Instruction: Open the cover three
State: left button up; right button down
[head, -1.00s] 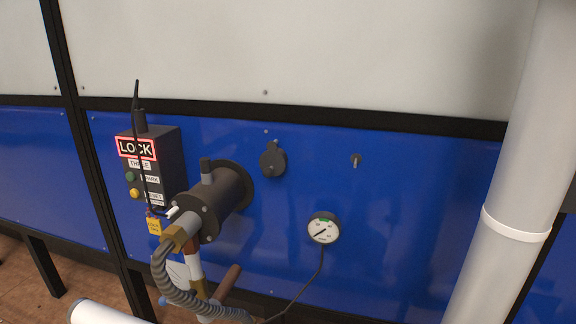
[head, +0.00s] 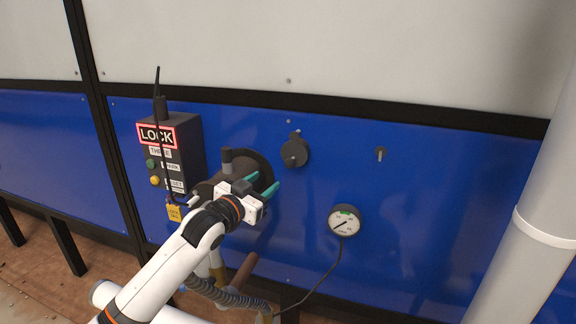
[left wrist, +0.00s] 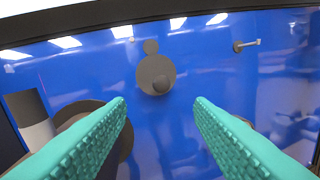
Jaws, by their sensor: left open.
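A small round dark cover (head: 294,152) with a knob is on the blue panel (head: 420,190), and a smaller dark round piece sits just above it. In the left wrist view the cover (left wrist: 150,72) is ahead of and slightly above the fingertips. My left gripper (head: 263,184), with teal fingers, is open and empty. It is below and left of the cover in the head view and apart from it. A black box (head: 185,145) with a lit LOCK sign and a partly hidden label starting "TH" is at the left. My right gripper is out of view.
A dark cylindrical coupling (head: 228,165) with a hose (head: 230,297) stands out beside my left gripper, partly hidden by it. A gauge (head: 345,221) is at lower right. A small latch (head: 381,154) is right of the cover. A thick pale pipe (head: 525,220) stands at far right.

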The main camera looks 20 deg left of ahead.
aim_at(287, 166)
pick_arm(q)
jog(key=p+x, duration=0.2)
jog(key=x, duration=0.8)
jog(key=shift+s+d, duration=0.1)
jog(key=shift+d, duration=0.05)
jog(key=shift+p+x, duration=0.4)
jog(key=shift+x, duration=0.5)
jog(key=shift+f, duration=0.1)
jog(key=shift+c, duration=0.6)
grip_shut()
